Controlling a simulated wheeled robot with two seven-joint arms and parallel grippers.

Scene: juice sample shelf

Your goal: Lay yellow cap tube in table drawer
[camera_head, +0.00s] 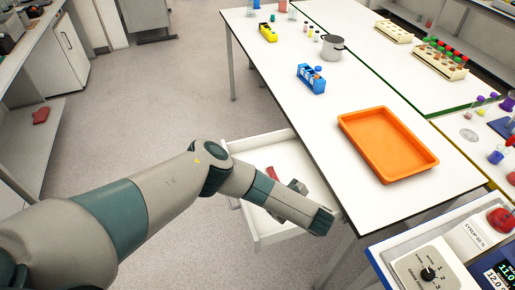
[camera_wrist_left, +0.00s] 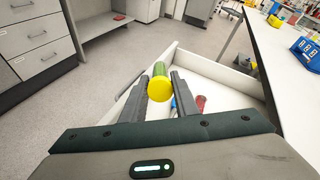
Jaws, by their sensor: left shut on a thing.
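The yellow cap tube (camera_wrist_left: 159,88) is between the fingers of my left gripper (camera_wrist_left: 161,78) in the left wrist view. Its round yellow cap faces the camera, with a bit of green body behind it. My left gripper is shut on it. The white table drawer (camera_head: 253,222) is pulled open, and my left forearm and hand reach across it in the head view. The tube appears over the drawer; its height above the floor of the drawer cannot be told. In the head view the tube is not clearly seen. My right gripper is out of view.
A red item (camera_wrist_left: 201,103) and a blue item lie in the drawer. On the table stand an orange tray (camera_head: 345,122), a blue rack (camera_head: 312,84), a metal pot (camera_head: 332,50) and a yellow rack (camera_head: 268,33). The table edge borders the drawer on the right.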

